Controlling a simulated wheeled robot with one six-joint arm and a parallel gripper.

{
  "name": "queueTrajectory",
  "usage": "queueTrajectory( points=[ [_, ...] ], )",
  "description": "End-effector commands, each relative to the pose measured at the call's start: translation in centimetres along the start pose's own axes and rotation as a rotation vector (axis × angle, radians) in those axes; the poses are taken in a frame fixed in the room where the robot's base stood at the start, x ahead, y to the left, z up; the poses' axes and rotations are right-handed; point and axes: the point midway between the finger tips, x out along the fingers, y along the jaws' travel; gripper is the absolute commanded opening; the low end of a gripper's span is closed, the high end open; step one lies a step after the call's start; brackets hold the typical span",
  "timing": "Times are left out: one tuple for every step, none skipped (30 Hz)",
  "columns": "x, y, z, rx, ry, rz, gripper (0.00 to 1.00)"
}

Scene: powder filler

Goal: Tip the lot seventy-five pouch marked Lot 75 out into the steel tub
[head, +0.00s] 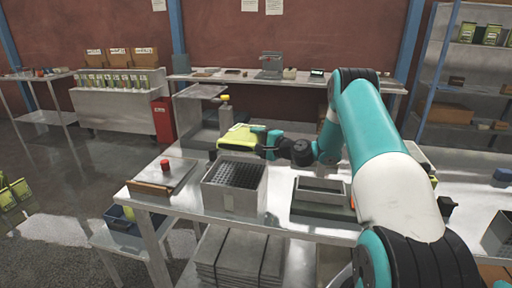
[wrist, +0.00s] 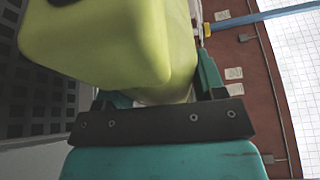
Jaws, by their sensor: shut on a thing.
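My gripper (head: 258,139) is shut on a yellow-green pouch (head: 236,137), held in the air above the bench, over the back part of a pale box with a dark grid top (head: 208,196). The pouch lies tilted on its side, and no lot marking can be read. In the wrist view the pouch (wrist: 110,45) fills the upper left, between the teal fingers. A shallow grey metal tub (head: 320,197) stands on a dark green base to the right of the grid box. I take it for the steel tub; the pouch is apart from it.
A metal plate with a red button (head: 165,163) lies on the bench's left. A blue bin (head: 120,217) stands lower left. A back bench (head: 290,80) carries small items, and shelves (head: 470,75) stand at right. Bare bench shows between grid box and tub.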

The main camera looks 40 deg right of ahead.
Motion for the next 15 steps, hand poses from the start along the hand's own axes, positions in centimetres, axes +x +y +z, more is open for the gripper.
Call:
queueTrajectory(
  points=[
    [0.06, 0.60, -0.16, -0.015, 0.000, -0.009, 0.31],
    [0.08, 0.68, -0.20, -0.026, 0.000, -0.013, 0.31],
    [0.10, 0.78, -0.25, -0.039, 0.000, -0.019, 0.31],
    [0.12, 0.87, -0.29, -0.048, 0.000, -0.023, 0.31],
    [0.13, 0.96, -0.32, -0.058, 0.000, -0.027, 0.31],
    [0.15, 1.07, -0.37, -0.072, 0.000, -0.032, 0.31],
    [0.14, 0.96, -0.34, -0.085, 0.000, -0.038, 0.31],
    [0.13, 0.94, -0.33, -0.098, 0.000, -0.042, 0.31],
    [0.12, 0.88, -0.31, -0.115, 0.000, -0.049, 0.31],
    [0.12, 0.83, -0.29, -0.128, 0.000, -0.055, 0.31],
    [0.11, 0.79, -0.27, -0.141, 0.000, -0.060, 0.31],
    [0.10, 0.76, -0.25, -0.156, -0.001, -0.067, 0.31],
    [0.10, 0.72, -0.25, -0.169, -0.001, -0.072, 0.31],
    [0.10, 0.67, -0.24, -0.181, 0.000, -0.077, 0.31],
    [0.10, 0.60, -0.23, -0.197, 0.000, -0.084, 0.31]
  ],
)
